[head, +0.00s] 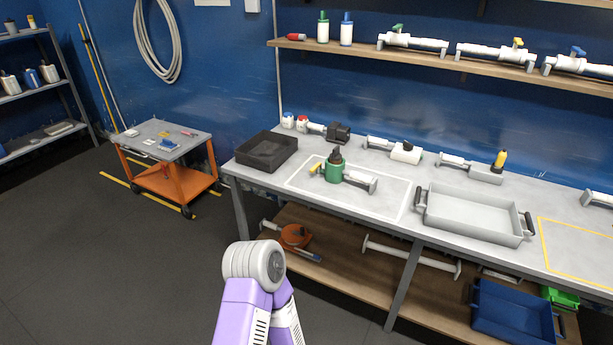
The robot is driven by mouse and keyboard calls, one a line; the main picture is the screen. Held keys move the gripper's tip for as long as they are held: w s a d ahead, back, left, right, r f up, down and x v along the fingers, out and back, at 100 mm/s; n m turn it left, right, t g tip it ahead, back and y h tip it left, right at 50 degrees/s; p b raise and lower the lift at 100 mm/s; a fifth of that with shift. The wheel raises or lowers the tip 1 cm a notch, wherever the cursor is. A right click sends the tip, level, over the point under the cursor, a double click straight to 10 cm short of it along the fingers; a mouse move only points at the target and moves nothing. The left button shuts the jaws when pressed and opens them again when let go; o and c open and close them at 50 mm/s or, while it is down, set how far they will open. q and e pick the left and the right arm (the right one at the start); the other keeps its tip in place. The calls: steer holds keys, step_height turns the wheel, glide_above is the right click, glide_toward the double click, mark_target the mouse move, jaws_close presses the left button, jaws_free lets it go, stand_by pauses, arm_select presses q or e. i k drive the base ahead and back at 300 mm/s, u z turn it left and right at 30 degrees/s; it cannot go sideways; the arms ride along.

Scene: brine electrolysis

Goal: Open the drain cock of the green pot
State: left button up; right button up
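The green pot (334,171) stands on the grey workbench inside a white-outlined rectangle, with a dark cap on top. A small yellow lever (316,168) sticks out at its left side; it looks like a cock handle, but its setting is too small to tell. A light grey pipe piece (360,182) lies at the pot's right. Part of my own purple and white arm shows at the bottom centre, well short of the bench. Neither of my grippers is in view.
On the workbench (385,196), a black tray (267,151) stands left of the pot and a grey handled tray (470,214) right. Fittings line the back. An orange cart (163,155) stands at left. A lower shelf holds a blue crate (512,312). Floor before the bench is clear.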

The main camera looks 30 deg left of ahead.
mark_target(335, 174)
steer(key=u, duration=0.6)
steer(key=i, duration=1.2)
steer(key=u, duration=0.4)
